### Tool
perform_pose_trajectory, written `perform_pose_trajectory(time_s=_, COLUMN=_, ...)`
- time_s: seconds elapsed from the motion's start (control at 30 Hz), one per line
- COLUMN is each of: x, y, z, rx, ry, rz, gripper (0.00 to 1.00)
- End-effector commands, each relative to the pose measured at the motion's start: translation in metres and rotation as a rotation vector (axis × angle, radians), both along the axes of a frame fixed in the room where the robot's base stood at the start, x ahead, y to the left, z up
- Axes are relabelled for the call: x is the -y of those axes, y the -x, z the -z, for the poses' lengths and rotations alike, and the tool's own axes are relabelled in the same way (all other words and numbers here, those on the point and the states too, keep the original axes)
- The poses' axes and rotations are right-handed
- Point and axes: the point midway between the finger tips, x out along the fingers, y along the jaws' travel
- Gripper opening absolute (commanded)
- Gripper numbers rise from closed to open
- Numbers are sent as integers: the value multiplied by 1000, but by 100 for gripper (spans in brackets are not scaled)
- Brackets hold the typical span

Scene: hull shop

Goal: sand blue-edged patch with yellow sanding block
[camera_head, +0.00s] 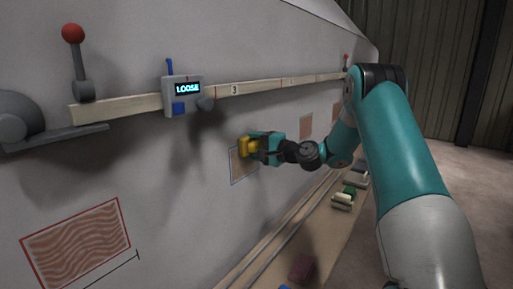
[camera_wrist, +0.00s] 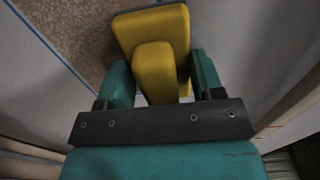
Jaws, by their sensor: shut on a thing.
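The yellow sanding block (camera_head: 246,146) is in my gripper (camera_head: 262,148), held at the hull wall over the blue-edged patch (camera_head: 240,168). In the wrist view the gripper (camera_wrist: 160,85) is shut on the grip of the yellow block (camera_wrist: 158,30), one finger on each side. The block covers part of the brown patch (camera_wrist: 75,28), whose blue edge line runs at the left. I cannot tell whether the block's face touches the surface.
A red-edged patch (camera_head: 78,240) with wavy grain is at the lower left. A wooden rail (camera_head: 255,87) crosses the wall above, carrying a grey box (camera_head: 182,95) whose display reads LOOSE. A ledge (camera_head: 268,250) below holds several blocks, including a dark red one (camera_head: 301,268).

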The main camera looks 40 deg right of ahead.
Motion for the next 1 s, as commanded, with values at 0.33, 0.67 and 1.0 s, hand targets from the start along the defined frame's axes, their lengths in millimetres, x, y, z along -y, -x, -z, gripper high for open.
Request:
perform_pose_trajectory(time_s=0.33, x=1, y=0, z=-10, rx=-1, ry=-1, rz=1, gripper=40)
perform_pose_trajectory(time_s=0.67, x=0, y=-1, z=18, rx=-2, ry=-2, rz=0, gripper=40)
perform_pose_trajectory(time_s=1.0, x=0, y=0, z=36, rx=-3, ry=-1, rz=0, gripper=40)
